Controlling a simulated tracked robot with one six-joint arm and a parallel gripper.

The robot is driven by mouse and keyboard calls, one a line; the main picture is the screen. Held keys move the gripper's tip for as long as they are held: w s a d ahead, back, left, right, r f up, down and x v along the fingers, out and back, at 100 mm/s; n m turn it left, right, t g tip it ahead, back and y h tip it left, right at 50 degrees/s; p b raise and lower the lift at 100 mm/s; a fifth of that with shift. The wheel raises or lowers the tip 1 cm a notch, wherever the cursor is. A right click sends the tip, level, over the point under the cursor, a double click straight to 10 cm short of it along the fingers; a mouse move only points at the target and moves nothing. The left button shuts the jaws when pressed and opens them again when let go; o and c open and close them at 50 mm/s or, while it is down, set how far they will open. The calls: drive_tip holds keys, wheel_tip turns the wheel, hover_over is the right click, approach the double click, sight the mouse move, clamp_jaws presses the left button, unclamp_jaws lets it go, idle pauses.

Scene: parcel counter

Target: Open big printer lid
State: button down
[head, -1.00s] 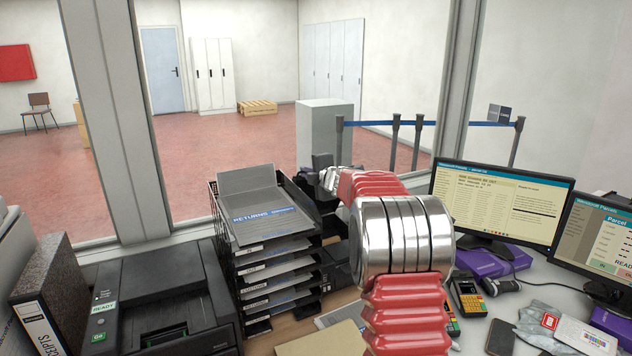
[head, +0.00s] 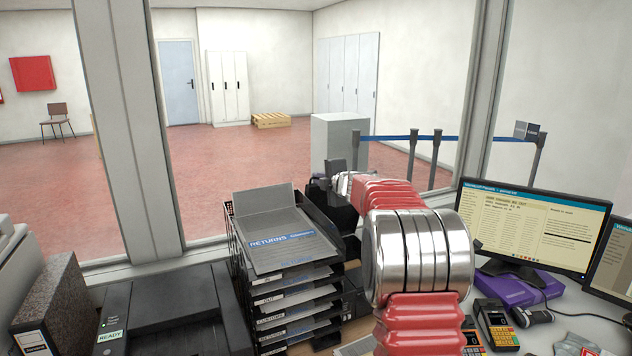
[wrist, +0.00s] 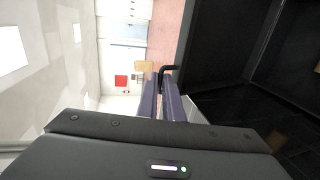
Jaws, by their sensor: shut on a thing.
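In the wrist view, which is turned on its side, my gripper (wrist: 165,98) is shut on a small black bent handle (wrist: 168,73) beside a large dark panel (wrist: 225,55). I cannot tell how far that panel is tilted. In the head view my red and silver arm reaches over the counter, and its end is small and partly hidden. A black box-shaped device (head: 339,214) shows partly behind the arm and the paper trays. A dark printer (head: 165,322) with a READY label stands at lower left, cut off by the frame.
A black paper tray stack (head: 290,285) marked RETURNS stands between the dark printer and my arm. A grey binder (head: 62,290) is at the left. A monitor (head: 530,225), a purple box (head: 510,287) and card terminals (head: 497,322) lie right. Window posts stand behind the counter.

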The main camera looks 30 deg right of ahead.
drive_tip(key=shift+a+r, duration=0.3)
drive_tip(key=shift+r, duration=0.4)
drive_tip(key=c, duration=2)
unclamp_jaws()
drive_tip(key=shift+s+d, duration=0.15)
drive_tip(key=shift+o, duration=0.3)
drive_tip(key=shift+f, duration=0.15)
drive_tip(key=shift+d, duration=0.1)
drive_tip(key=shift+f, duration=0.15)
drive_tip(key=shift+s, duration=0.15)
drive_tip(key=v, duration=1.3)
drive_tip(key=shift+s, duration=0.3)
